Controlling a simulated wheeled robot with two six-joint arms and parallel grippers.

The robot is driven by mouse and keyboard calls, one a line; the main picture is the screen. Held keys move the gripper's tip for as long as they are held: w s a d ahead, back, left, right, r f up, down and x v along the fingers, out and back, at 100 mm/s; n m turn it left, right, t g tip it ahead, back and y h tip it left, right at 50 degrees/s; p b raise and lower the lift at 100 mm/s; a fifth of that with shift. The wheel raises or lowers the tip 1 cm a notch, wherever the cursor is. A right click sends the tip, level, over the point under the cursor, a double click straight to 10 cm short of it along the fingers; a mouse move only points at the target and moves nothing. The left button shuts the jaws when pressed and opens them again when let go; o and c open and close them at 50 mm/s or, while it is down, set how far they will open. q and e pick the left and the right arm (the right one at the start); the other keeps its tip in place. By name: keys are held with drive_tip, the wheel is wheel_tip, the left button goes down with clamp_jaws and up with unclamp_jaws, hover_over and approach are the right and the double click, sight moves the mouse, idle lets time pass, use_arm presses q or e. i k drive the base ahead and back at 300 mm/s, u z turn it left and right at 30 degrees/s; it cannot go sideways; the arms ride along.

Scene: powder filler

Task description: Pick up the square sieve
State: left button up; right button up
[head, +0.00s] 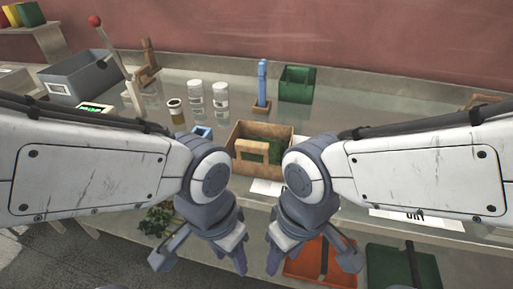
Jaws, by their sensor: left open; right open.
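I cannot tell for certain which thing is the square sieve. A square, brown, wood-coloured frame or box (239,139) stands on the table at the middle of the head view, with a handle-like bar at its front and something dark green inside. My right arm hides part of its right side. A small blue square-edged thing (203,131) shows to its left, mostly hidden behind my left arm. My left gripper (202,261) is open and empty, low in front of the table. My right gripper (311,261) is open and empty, also low, to its right.
Behind stand white jars (195,94), a blue upright tool (262,82) and a green box (297,84). A grey bin (84,76) and red-knobbed lever (95,21) are at left. Below are an orange tray (300,272), a green tray (425,268) and a leafy plant (156,219).

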sight(258, 150)
drive_tip(key=u, duration=0.85)
drive_tip(key=k, duration=1.1)
drive_tip(key=u, duration=1.3)
drive_tip(key=i, duration=1.5)
drive_tip(key=z, duration=1.35)
drive_tip(key=i, duration=0.95)
drive_tip(key=z, duration=0.85)
